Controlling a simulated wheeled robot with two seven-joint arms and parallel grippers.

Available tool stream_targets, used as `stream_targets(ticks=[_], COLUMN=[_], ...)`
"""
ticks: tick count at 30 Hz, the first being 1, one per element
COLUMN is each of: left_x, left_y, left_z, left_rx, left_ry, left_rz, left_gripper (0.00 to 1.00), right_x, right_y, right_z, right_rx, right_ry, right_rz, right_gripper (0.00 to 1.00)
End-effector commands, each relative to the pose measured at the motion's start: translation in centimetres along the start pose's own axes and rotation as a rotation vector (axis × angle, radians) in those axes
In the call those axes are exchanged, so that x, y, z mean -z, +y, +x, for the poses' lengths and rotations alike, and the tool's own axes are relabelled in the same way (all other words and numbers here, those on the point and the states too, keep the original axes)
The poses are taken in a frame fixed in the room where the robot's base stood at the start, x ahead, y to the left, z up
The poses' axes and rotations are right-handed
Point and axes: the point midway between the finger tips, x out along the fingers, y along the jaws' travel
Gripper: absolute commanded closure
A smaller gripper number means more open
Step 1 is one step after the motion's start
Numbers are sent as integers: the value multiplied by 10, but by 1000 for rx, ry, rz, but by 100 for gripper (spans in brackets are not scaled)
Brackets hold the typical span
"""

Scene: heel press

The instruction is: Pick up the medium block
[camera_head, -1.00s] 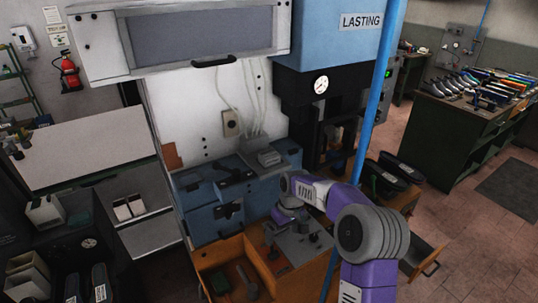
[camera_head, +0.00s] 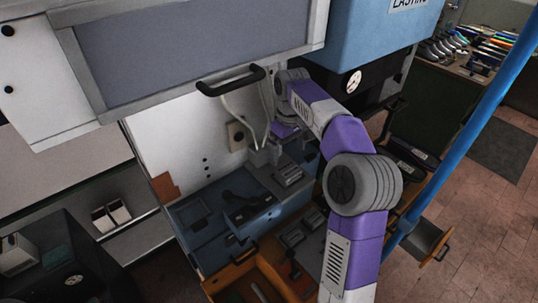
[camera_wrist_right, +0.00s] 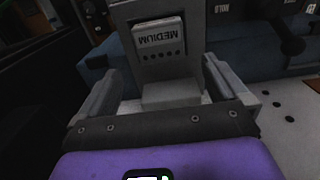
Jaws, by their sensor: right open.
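The medium block (camera_wrist_right: 170,88) is grey and stepped, with a tall back carrying a pale label that reads MEDIUM upside down, above a row of dark dots. In the right wrist view it stands between the two fingers of my right gripper (camera_wrist_right: 165,70). The fingers are spread, with a visible gap on each side of the block's tall part. In the head view my right gripper (camera_head: 263,154) reaches down over the back of the blue bench; I cannot make out the block there. My left gripper is not in view.
The blue bench (camera_head: 190,226) lies under my right gripper. A cabinet with a dark handle (camera_head: 231,81) overhangs it closely. The blue lasting machine (camera_head: 372,40) stands to the right. An open wooden drawer (camera_head: 232,278) is below, and a blue pole (camera_head: 478,118) rises at right.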

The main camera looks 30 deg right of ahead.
Motion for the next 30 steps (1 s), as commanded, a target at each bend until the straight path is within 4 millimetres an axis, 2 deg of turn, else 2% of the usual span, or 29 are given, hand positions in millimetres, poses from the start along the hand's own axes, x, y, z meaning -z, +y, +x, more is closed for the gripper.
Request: stream_targets(ticks=[5,19,28,30], left_x=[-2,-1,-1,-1], left_y=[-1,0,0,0], left_z=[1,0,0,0], left_rx=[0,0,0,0], left_ry=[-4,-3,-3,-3], left_rz=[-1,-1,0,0], left_gripper=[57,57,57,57], right_x=[-1,0,1,1], right_y=[1,0,0,0], right_z=[10,70,75,75], right_rx=[-1,0,-1,-1], right_ry=[0,0,2,2], right_rz=[3,1,2,2], right_gripper=[0,0,0,11])
